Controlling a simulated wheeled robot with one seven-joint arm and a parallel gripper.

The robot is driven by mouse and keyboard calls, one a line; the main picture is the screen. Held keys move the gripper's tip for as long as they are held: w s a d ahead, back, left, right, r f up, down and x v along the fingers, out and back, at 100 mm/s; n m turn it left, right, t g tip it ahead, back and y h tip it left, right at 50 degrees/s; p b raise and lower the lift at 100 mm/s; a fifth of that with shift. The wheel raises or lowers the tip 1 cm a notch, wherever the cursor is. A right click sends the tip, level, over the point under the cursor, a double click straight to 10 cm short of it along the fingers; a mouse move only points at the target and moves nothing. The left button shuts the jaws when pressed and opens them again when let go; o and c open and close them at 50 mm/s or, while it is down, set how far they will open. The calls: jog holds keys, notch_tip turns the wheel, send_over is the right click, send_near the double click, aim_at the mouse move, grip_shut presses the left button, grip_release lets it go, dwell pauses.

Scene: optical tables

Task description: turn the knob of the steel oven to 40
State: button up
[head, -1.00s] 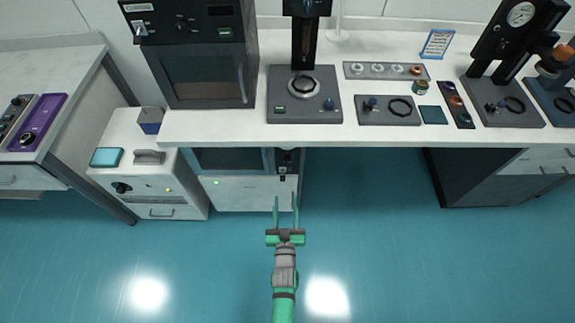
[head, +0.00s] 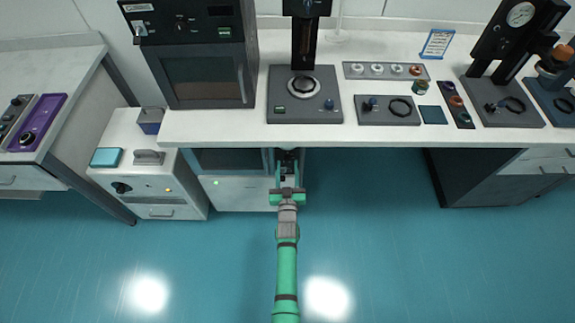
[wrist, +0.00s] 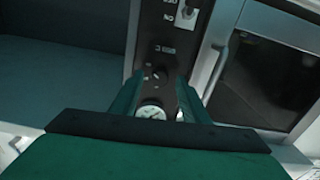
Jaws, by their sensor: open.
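The steel oven (head: 230,160) stands under the bench, with a glass door and a dark control panel at its right. In the wrist view its door (wrist: 262,75) is at the right and the panel (wrist: 172,45) is in the middle. A small dark round knob (wrist: 157,74) sits on the panel below a small display. A white dial (wrist: 150,110) shows below the knob, partly hidden by my gripper. My gripper (head: 288,172) is open in front of the panel, its fingers on either side of the knob in the wrist view. Contact and the knob's setting cannot be told.
The bench edge (head: 360,143) overhangs close above my gripper. A black oven (head: 205,75) stands on the bench. A white cabinet unit (head: 150,185) is at the left. To the right under the bench is open floor (head: 370,190), up to a dark cabinet (head: 480,180).

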jog(key=shift+w, duration=0.75)
grip_shut()
jog(key=c, duration=1.1)
grip_release()
